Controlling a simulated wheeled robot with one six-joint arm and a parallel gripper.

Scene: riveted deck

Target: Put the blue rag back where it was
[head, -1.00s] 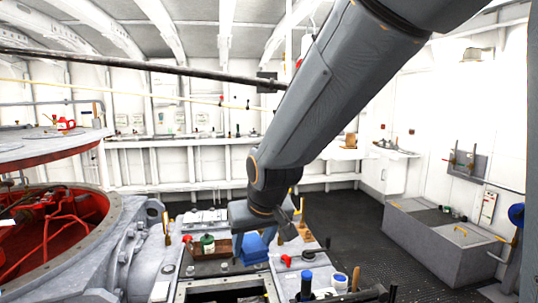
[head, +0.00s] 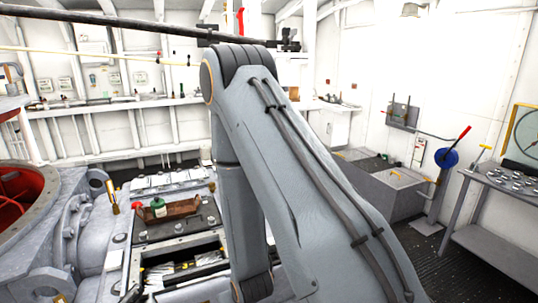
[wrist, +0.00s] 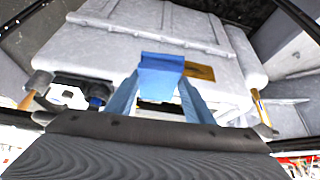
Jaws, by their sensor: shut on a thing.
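The blue rag (wrist: 161,66) shows in the middle of the wrist view, folded, with two strips slanting down on either side. My gripper (wrist: 158,92) is shut on it. The rag is in front of a pale grey metal surface; whether it touches that surface I cannot tell. In the head view my arm crosses the middle and runs down past the lower edge, so my gripper and the rag are not seen there.
A wooden tray (head: 170,209) with a green-capped container (head: 158,206) sits on the grey bench left of my arm. An open recess (head: 180,264) lies in front of it. A grey chest (head: 385,187) and a side bench (head: 500,212) stand at right, with dark floor between.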

